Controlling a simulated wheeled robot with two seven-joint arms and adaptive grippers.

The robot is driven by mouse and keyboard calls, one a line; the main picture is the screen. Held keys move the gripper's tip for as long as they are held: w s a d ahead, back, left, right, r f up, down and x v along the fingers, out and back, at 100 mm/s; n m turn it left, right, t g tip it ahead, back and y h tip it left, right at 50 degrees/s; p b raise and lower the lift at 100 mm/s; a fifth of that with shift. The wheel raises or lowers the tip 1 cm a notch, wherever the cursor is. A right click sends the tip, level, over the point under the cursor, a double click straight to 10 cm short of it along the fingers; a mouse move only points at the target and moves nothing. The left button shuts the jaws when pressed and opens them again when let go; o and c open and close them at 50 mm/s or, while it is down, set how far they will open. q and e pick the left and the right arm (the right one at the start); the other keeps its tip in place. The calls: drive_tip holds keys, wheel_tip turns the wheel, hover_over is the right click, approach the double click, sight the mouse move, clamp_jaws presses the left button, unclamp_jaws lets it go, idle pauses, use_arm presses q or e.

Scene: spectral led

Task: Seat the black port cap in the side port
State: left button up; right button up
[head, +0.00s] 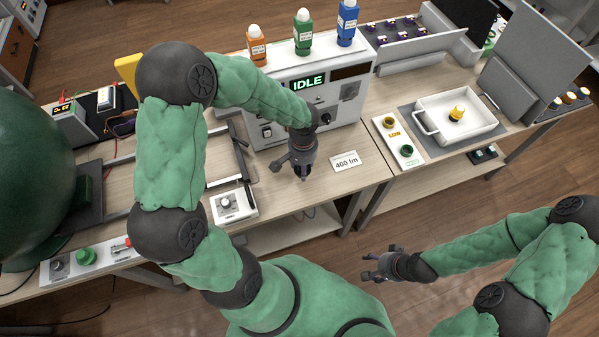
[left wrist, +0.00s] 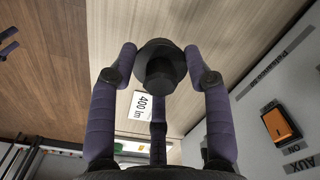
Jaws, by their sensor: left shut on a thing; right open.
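The black port cap (left wrist: 160,62) shows in the left wrist view, a round black piece with a wider disc and a narrower end. My left gripper (left wrist: 160,75) is shut on it. In the head view my left gripper (head: 303,174) points down above the bench, in front of the grey instrument; the cap is hard to make out there. My right gripper (head: 380,266) is open and empty, low over the floor in front of the bench. A big dark green sphere (head: 28,150) stands at the far left, cut by the frame edge. I cannot make out the side port.
The grey instrument (head: 340,112) reads IDLE and carries several coloured bottles. A "400 lm" card (head: 345,161) lies right of my left gripper. A small white dial box (head: 234,206) and a dark metal frame (head: 245,160) lie to its left. A white tray (head: 425,108) stands on the right.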

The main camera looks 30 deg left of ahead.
sight(299, 172)
use_arm(q)
drive_tip(key=shift+s+a+f, duration=0.15)
drive_tip(key=shift+a+f, duration=0.2)
drive_tip(key=shift+f, duration=0.1)
wheel_tip(299, 172, down, 3)
drive_tip(key=shift+a+f+b, duration=0.1)
drive_tip(key=shift+b, duration=0.75)
drive_tip(key=shift+f, duration=0.1)
drive_tip(key=o, duration=0.9)
drive_tip(key=shift+o, duration=0.2)
